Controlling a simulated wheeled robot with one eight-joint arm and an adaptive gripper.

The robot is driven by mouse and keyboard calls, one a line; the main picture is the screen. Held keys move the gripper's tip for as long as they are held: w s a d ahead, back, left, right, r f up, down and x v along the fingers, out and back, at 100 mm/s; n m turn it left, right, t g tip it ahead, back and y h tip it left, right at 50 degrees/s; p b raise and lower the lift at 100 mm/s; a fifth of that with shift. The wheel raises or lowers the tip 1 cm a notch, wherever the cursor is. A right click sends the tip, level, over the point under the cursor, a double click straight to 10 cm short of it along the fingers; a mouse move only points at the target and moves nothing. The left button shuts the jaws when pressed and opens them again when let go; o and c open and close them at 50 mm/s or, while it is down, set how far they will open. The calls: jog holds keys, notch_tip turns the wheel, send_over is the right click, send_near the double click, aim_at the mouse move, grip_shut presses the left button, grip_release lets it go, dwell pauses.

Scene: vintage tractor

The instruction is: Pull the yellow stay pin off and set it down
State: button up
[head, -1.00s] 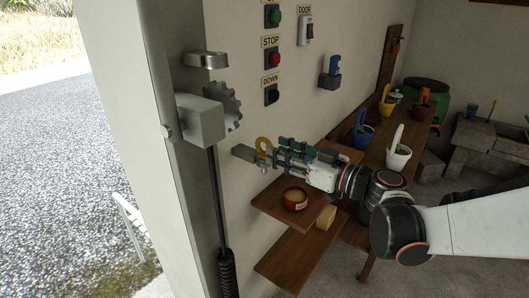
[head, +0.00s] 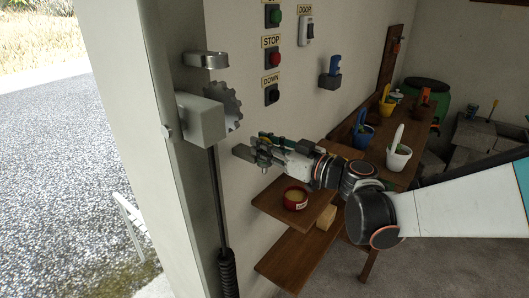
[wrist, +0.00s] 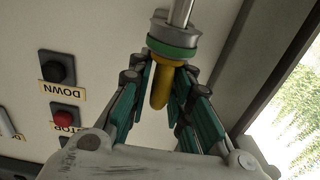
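The yellow stay pin (wrist: 161,88) shows in the wrist view as a rounded yellow piece. It is at a grey cylinder with a green band (wrist: 172,45) and a metal rod. My gripper (wrist: 164,78) has one finger on each side of the yellow piece. The fingers look apart, and I cannot tell whether either touches it. In the head view my gripper (head: 262,148) is at the grey wall bracket (head: 243,153), and its fingers mostly hide the pin.
A wooden shelf (head: 262,205) below my gripper holds a red round tin (head: 295,198). A grey gear housing (head: 203,120) with a vertical rod is at the left. Wall buttons (head: 272,60) sit above. A bench with pots (head: 398,157) stands to the right.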

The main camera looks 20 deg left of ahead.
jog(key=shift+s, duration=0.1)
grip_shut()
jog(key=shift+r, duration=0.25)
jog(key=shift+r+p, duration=0.8)
jog(key=shift+r, duration=0.1)
jog(key=shift+r+p, duration=1.75)
jog(key=shift+r, duration=0.8)
jog(key=shift+r+p, duration=1.35)
jog(key=shift+r, duration=0.6)
jog(key=shift+f, duration=0.1)
